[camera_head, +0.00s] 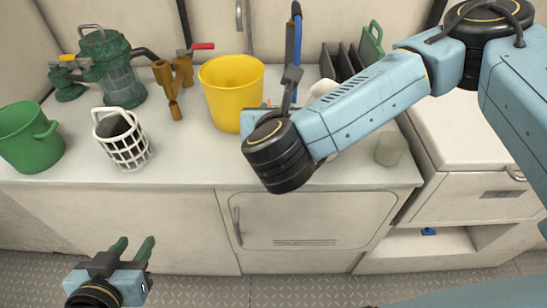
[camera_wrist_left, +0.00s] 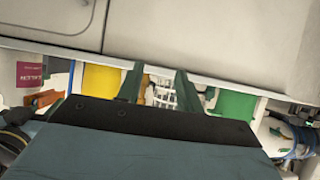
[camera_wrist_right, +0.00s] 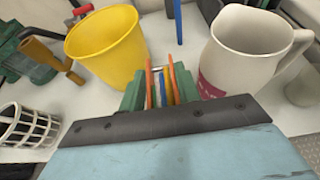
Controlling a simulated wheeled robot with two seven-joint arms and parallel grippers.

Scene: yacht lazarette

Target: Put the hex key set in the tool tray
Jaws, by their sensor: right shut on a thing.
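The hex key set, slim orange and blue pieces (camera_wrist_right: 162,88), is between the green fingers of my right gripper (camera_wrist_right: 156,92) in the right wrist view. That gripper is shut on it, over the counter between the yellow bucket and a white jug. In the head view my right wrist hides most of the set and the fingers. My left gripper (camera_head: 132,250) is open and empty, low in front of the counter; its spread fingers also show in the left wrist view (camera_wrist_left: 157,88). I cannot surely identify the tool tray; a dark slotted rack (camera_head: 343,65) stands at the back.
The yellow bucket (camera_head: 232,92) is left of my right wrist, and the white jug (camera_wrist_right: 245,50) is close on the other side. A white basket (camera_head: 122,140), a green bucket (camera_head: 28,138) and a green pump-like item (camera_head: 112,70) fill the left. The counter's front strip (camera_head: 190,165) is clear.

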